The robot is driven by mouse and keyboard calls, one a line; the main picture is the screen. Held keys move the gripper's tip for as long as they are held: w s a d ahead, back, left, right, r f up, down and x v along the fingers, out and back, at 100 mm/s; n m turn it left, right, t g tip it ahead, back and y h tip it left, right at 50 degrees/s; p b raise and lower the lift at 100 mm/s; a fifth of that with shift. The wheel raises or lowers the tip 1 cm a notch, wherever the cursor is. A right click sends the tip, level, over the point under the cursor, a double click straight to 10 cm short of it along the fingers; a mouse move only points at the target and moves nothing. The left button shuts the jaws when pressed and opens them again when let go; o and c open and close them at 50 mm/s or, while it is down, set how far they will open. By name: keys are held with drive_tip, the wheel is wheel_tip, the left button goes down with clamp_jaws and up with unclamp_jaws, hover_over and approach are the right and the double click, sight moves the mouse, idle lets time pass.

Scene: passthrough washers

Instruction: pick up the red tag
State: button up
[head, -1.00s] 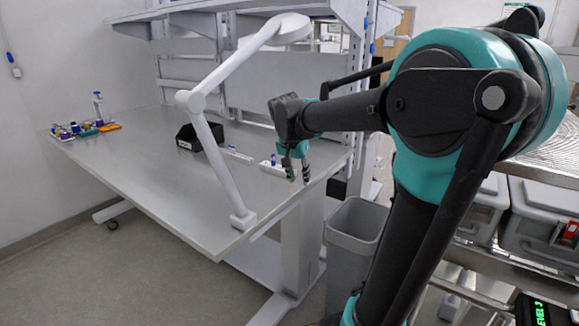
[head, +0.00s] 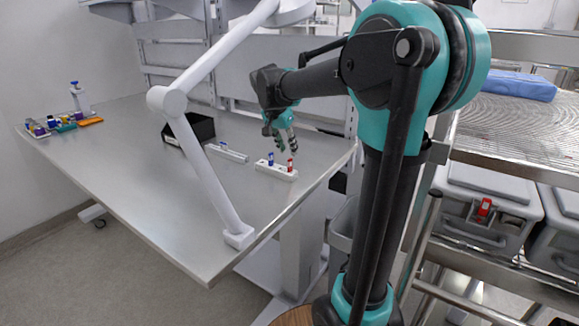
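A small red tag (head: 485,207) shows on the front of a grey lidded bin at the right, under the wire shelf. My gripper (head: 286,149) is far to its left, over the right part of the metal table. Its fingers point down, look apart, and hold nothing that I can see. A small red item (head: 290,165) stands upright on a white strip (head: 277,172) just below my fingertips. It seems apart from them, and its exact shape is too small to tell.
A blue item (head: 271,159) stands on the same strip. A white jointed lamp arm (head: 205,160) rises from the table's front edge. A black box (head: 190,128) and another white strip (head: 228,153) lie left of my gripper. The wire shelf (head: 520,130) is at the right.

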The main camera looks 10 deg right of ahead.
sight(290, 159)
drive_tip(key=x, duration=0.7)
drive_tip(key=shift+w+a+f, duration=0.1)
drive_tip(key=shift+a+f, duration=0.1)
clamp_jaws()
